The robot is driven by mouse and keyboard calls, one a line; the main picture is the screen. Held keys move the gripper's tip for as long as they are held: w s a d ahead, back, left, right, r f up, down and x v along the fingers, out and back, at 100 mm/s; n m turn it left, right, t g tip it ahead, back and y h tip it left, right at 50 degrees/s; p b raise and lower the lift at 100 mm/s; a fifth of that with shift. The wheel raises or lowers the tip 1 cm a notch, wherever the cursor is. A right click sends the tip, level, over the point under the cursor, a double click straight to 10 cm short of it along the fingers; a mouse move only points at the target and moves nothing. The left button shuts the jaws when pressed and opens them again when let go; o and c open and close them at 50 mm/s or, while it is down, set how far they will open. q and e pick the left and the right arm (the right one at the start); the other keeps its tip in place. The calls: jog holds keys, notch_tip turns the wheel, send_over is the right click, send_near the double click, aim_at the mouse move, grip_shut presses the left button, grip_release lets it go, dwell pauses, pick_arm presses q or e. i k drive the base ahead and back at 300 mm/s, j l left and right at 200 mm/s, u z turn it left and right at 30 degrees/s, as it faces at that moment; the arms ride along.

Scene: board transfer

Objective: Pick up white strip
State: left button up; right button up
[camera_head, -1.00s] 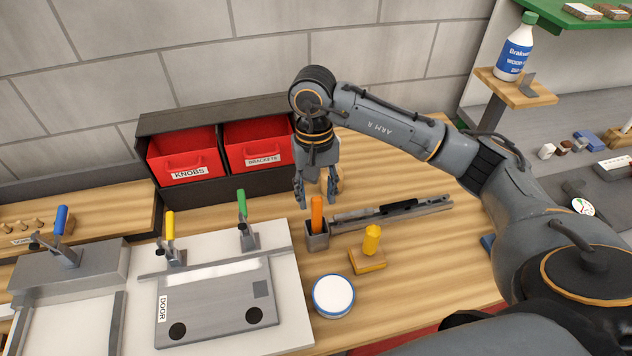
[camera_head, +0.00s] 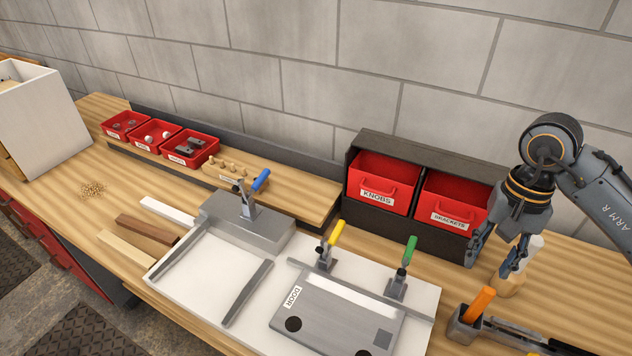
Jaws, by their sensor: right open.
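The white strip (camera_head: 168,211) lies flat on the wooden bench at the left, at an angle, with its right end close to the grey clamp block. A dark brown strip (camera_head: 147,229) and a pale wood strip (camera_head: 127,248) lie beside it, nearer the front edge. My right gripper (camera_head: 488,266) is at the far right, well away from the strips. It is open and points down, above and behind an orange handle (camera_head: 479,302) in a small grey holder. My left gripper is out of view.
A grey block (camera_head: 262,236) with a blue-handled clamp (camera_head: 254,187) stands beside the strips. A white board carries a grey door panel (camera_head: 325,318) and two more clamps. Red bins (camera_head: 383,182) stand behind.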

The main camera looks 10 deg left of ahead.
aim_at(180, 219)
jog(key=u, duration=1.35)
